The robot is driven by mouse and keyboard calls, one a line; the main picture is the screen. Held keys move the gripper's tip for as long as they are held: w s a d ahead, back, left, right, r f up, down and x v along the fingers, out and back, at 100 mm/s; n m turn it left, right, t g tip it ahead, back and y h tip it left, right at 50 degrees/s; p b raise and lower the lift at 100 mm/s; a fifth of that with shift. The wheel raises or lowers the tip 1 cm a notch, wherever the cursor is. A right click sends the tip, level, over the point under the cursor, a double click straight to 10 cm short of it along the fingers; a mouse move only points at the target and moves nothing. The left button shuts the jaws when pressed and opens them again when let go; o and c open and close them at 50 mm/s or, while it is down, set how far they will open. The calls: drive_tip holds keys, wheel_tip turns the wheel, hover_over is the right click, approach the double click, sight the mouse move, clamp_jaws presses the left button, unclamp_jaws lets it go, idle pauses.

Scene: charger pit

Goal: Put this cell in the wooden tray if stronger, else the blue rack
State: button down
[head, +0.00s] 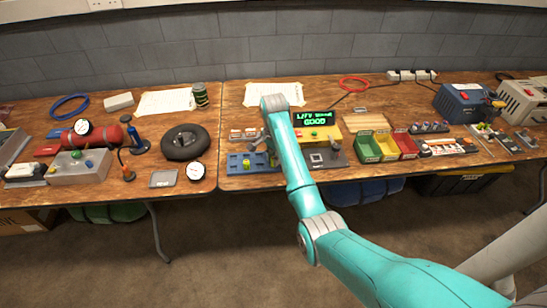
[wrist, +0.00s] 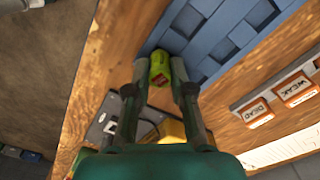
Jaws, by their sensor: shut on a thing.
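My gripper (wrist: 160,85) is shut on a yellow-green cell (wrist: 160,67) with a red mark, held between the two fingertips. In the wrist view the cell overlaps the near corner of the blue rack (wrist: 215,35); I cannot tell whether it touches. In the head view the cell (head: 246,166) shows small against the blue rack (head: 267,167), partly behind my arm. The yellow tester (head: 325,136) stands right of the rack, its screen (head: 313,118) showing green text that ends in "GOOD". A light wooden tray (head: 366,122) lies behind the coloured bins.
Green (head: 367,149), yellow and red bins stand right of the tester. A label strip with "DEAD" and "WEAK" (wrist: 296,90) lies behind the rack. Bare wood shows before the rack.

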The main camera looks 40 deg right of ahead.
drive_tip(key=shift+f, duration=0.25)
idle(0.6)
drive_tip(key=c, duration=0.9)
unclamp_jaws()
drive_tip(key=shift+a, duration=0.15)
